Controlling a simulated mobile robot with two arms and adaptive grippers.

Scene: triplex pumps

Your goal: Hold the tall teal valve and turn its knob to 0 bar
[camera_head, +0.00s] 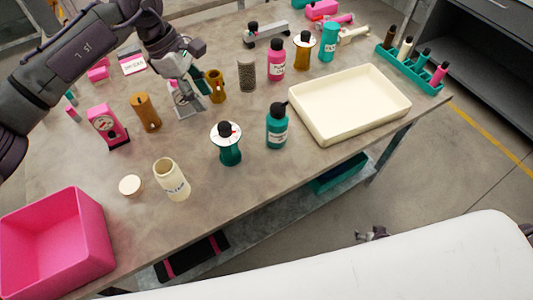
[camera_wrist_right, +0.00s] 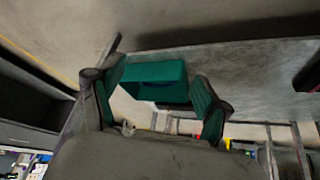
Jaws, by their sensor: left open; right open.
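The teal valve (camera_head: 229,149) stands upright in the middle of the table in the head view. It has a white round dial on top with a dark knob (camera_head: 225,129) at its centre. My left gripper (camera_head: 187,80) is open, well behind and to the left of the valve, low over a small grey item (camera_head: 186,105) that it partly hides. It does not touch the valve. My right gripper (camera_wrist_right: 157,82) is open and empty in the right wrist view, away from the tabletop items. The dial's reading is too small to tell.
A teal bottle (camera_head: 277,127) stands right of the valve, a cream jar (camera_head: 172,180) to its left. A cream tray (camera_head: 349,130) lies further right, a pink bin (camera_head: 55,247) at front left. A teal bin (camera_wrist_right: 153,72) sits below the table.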

